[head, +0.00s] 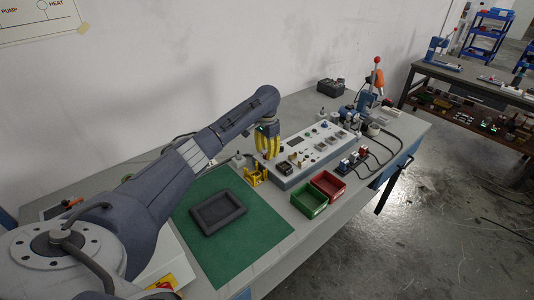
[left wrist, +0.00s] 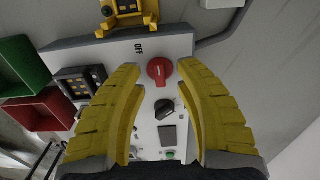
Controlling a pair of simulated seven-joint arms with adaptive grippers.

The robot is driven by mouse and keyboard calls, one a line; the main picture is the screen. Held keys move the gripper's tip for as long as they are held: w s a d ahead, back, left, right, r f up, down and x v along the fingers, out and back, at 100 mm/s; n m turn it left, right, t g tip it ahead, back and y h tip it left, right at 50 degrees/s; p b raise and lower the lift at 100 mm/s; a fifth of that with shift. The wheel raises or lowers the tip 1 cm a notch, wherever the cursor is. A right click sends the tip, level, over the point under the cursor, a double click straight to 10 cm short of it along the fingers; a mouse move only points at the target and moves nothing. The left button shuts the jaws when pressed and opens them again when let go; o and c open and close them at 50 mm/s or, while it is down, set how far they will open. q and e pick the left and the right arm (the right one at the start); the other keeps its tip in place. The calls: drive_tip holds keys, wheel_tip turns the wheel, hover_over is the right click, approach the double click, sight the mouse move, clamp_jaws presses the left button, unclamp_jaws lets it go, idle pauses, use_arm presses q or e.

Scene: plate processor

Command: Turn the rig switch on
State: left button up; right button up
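The rig is a long grey panel box (head: 290,178) on the bench, with several knobs and buttons on top. In the left wrist view a red rotary knob (left wrist: 160,71) sits near the panel's end, with the word OFF printed beside it on the left. A black knob (left wrist: 166,109) lies just below it in that view. My left gripper (head: 266,152) points down over the near end of the panel. Its yellow fingers are apart, one on each side of the red knob, with visible gaps. In the head view the fingers hide the red knob. My right gripper is not in view.
A yellow fixture (head: 256,174) stands close to the panel's near end. Green (head: 308,201) and red (head: 329,184) bins sit along its front side. A black tray (head: 218,212) lies on the green mat (head: 255,243). A lever press (head: 368,98) stands behind.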

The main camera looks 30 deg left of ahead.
use_arm(q)
drive_tip(key=shift+f, duration=0.4)
clamp_jaws()
